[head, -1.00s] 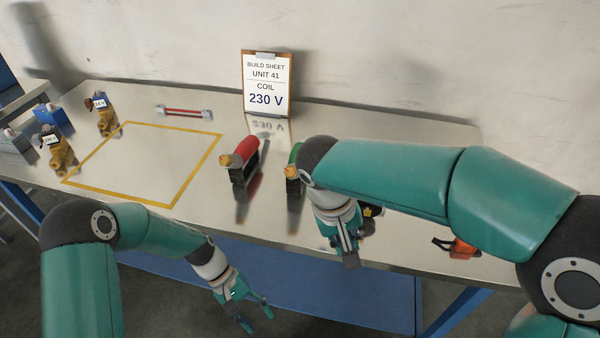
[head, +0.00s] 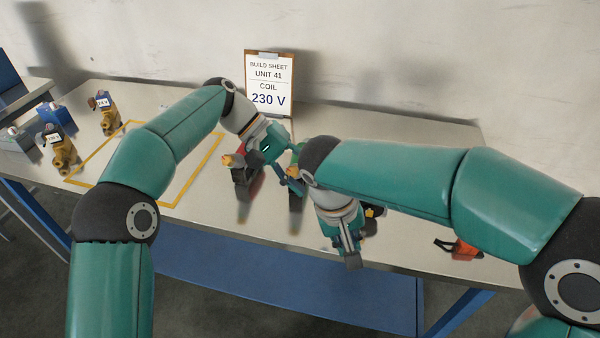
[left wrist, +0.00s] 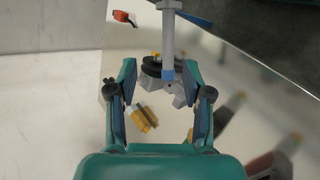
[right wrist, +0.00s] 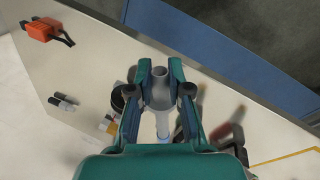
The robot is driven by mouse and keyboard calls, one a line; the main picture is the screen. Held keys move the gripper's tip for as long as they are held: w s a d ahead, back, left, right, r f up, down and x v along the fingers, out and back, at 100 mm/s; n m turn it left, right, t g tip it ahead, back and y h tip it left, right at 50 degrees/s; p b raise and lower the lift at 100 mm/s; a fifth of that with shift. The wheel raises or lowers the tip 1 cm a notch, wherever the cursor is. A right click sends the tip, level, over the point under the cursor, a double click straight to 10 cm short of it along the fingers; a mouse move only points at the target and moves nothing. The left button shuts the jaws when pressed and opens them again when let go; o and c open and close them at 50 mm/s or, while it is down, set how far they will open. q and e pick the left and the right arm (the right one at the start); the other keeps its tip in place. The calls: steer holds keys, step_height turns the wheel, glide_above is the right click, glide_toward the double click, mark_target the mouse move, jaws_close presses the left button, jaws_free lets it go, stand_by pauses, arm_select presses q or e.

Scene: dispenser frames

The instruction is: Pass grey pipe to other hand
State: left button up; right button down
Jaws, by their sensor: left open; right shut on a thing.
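The grey pipe (right wrist: 161,92) is between the closed fingers of my right gripper (right wrist: 160,68), with its hollow wide end showing in the right wrist view. In the head view my right gripper (head: 348,245) hangs at the table's front edge. In the left wrist view the pipe (left wrist: 168,38) stands out lengthwise, and its blue-banded end lies near the open fingertips of my left gripper (left wrist: 160,68). My left gripper (head: 287,168) is empty, to the left of the right one in the head view.
A red-handled tool (head: 240,172) stands just beside my left gripper, partly hidden. An orange item (head: 460,249) lies to the right. A build sheet (head: 268,85) reads 230 V. A yellow outline marks clear table.

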arm_select(q)
steer(key=x, duration=1.1)
steer(key=shift+f, duration=0.1)
jaws_close()
arm_select(e)
steer(key=c, duration=1)
jaws_free()
